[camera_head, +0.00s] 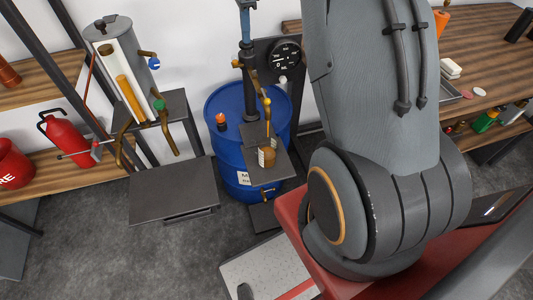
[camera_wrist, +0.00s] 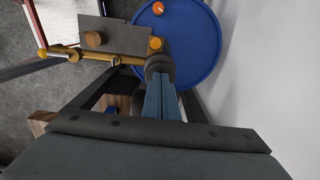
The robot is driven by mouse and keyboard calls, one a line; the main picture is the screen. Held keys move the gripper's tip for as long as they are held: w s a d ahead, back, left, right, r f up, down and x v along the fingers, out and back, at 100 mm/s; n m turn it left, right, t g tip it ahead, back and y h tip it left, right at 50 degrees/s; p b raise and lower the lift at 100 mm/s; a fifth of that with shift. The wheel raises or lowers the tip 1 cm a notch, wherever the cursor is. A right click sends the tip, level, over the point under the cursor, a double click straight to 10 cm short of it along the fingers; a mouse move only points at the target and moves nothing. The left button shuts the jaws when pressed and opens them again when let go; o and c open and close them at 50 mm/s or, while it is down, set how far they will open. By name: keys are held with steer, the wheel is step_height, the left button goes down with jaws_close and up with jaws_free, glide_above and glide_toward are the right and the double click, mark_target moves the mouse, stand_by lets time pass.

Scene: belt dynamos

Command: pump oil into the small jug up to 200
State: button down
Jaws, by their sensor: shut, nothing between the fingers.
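A small brown jug (camera_head: 267,156) with a pale label stands on a dark plate (camera_head: 258,172) in front of the blue oil drum (camera_head: 224,150). Its round brown top shows in the wrist view (camera_wrist: 95,39). A brass spout (camera_head: 258,88) with a yellow knob (camera_head: 267,101) hangs above it. The dark pump column (camera_head: 246,55) rises from the drum. In the wrist view, my gripper (camera_wrist: 161,80) is shut and empty, its bluish fingers pointing at the dark pump head (camera_wrist: 160,63). Contact is hard to tell. The jug's oil level is not visible.
A round black dial (camera_head: 287,53) stands behind the pump; its reading is too small. A glass cylinder dispenser (camera_head: 128,75) with brass taps stands left over a dark shelf (camera_head: 172,190). A red extinguisher (camera_head: 64,140) and wooden benches flank the drum.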

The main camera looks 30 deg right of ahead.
steer(key=shift+f, duration=0.15)
step_height(320, 180, up, 9)
steer(key=p, duration=0.4)
steer(key=shift+f, duration=0.2)
stand_by(0.3)
step_height(320, 180, up, 8)
steer(key=b, duration=0.2)
steer(key=shift+b, duration=0.3)
steer(key=shift+f, duration=0.15)
stand_by(0.4)
